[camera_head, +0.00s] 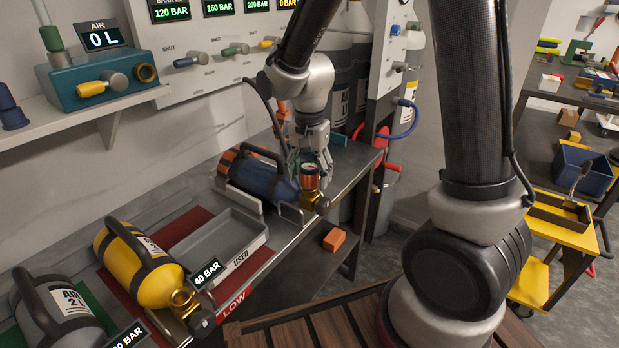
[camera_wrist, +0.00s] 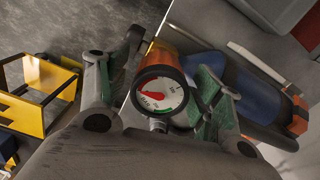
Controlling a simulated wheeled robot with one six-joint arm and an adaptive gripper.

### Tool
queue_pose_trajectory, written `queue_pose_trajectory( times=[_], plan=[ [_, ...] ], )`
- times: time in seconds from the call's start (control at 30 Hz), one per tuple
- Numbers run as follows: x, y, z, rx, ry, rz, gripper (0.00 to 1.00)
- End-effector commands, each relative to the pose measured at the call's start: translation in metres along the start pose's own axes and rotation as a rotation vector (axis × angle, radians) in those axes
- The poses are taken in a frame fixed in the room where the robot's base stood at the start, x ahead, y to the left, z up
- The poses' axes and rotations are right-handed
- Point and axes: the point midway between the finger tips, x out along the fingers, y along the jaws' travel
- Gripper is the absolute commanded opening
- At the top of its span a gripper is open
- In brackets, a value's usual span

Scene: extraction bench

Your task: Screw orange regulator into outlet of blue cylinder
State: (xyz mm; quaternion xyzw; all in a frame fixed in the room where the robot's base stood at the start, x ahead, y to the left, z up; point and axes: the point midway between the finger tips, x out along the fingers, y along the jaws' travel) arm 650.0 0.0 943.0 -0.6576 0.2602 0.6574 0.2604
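The orange regulator (camera_head: 311,178) has a round white gauge with a red needle. It stands at the brass outlet (camera_head: 314,200) of the blue cylinder (camera_head: 270,183), which lies in a cradle on the bench. I cannot tell whether its thread is engaged. My gripper (camera_head: 310,165) is just above and behind the regulator. In the wrist view, the regulator (camera_wrist: 160,92) sits between the two green-padded fingers of my gripper (camera_wrist: 158,85), its gauge facing the camera. The fingers look spread, with a gap on the left side. The blue cylinder (camera_wrist: 205,68) runs off to the right behind them.
A grey tray (camera_head: 235,262) marked USED lies beside the cradle. A yellow cylinder (camera_head: 140,262) and a grey cylinder (camera_head: 62,315) lie nearer. An orange block (camera_head: 334,239) is on a lower shelf. A yellow cart (camera_head: 550,235) stands at right.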

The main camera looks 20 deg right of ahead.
Motion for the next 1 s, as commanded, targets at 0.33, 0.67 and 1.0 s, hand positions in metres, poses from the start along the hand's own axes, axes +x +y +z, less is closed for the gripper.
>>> queue_pose_trajectory(
  times=[0.33, 0.67, 1.0],
  plan=[
    [0.0, 0.0001, 0.0001, -0.125, 0.0, 0.0, 0.66],
    [0.0, 0.0001, 0.0001, -0.643, 0.0, 0.0, 0.66],
    [0.0, 0.0001, 0.0001, -1.175, 0.0, 0.0, 0.66]
  ],
)
